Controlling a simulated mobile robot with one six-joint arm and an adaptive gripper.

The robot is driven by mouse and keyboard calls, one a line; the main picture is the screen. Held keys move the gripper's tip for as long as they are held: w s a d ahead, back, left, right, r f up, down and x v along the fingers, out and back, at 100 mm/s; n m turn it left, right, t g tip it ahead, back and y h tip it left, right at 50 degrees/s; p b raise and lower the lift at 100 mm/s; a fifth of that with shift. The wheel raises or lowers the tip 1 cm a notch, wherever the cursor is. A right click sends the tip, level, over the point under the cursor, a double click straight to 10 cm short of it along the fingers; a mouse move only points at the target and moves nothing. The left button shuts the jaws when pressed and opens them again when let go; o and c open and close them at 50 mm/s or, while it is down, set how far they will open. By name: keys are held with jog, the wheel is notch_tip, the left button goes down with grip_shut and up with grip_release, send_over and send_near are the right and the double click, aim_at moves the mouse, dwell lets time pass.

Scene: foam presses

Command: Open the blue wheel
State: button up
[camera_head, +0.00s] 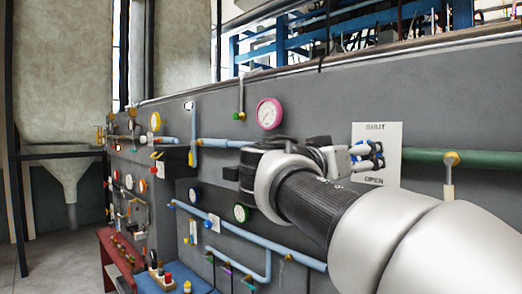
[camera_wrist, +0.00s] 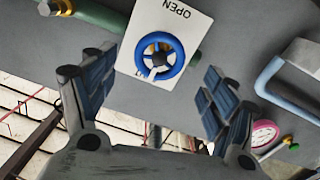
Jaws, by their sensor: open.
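In the head view my gripper (camera_head: 352,158) is at the sign (camera_head: 398,138); the wheel is partly hidden there and hard to tell from the blue finger pads. I cannot see any contact.
The sign is on a grey wall (camera_head: 465,110). A green pipe (camera_head: 425,156) with a yellow fitting (camera_head: 451,158) runs just right of it. A pink gauge (camera_head: 269,113) and blue pipes (camera_head: 240,143) lie left of it. A blue bench (camera_head: 165,280) stands below.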

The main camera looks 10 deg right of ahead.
aim_at(365, 156)
jog(key=p+x, duration=0.1)
jog(key=x, duration=0.4)
jog(key=shift+w+d, duration=0.25)
jog(key=shift+d, duration=0.05)
jog(key=shift+c, duration=0.4)
jog(key=c, duration=1)
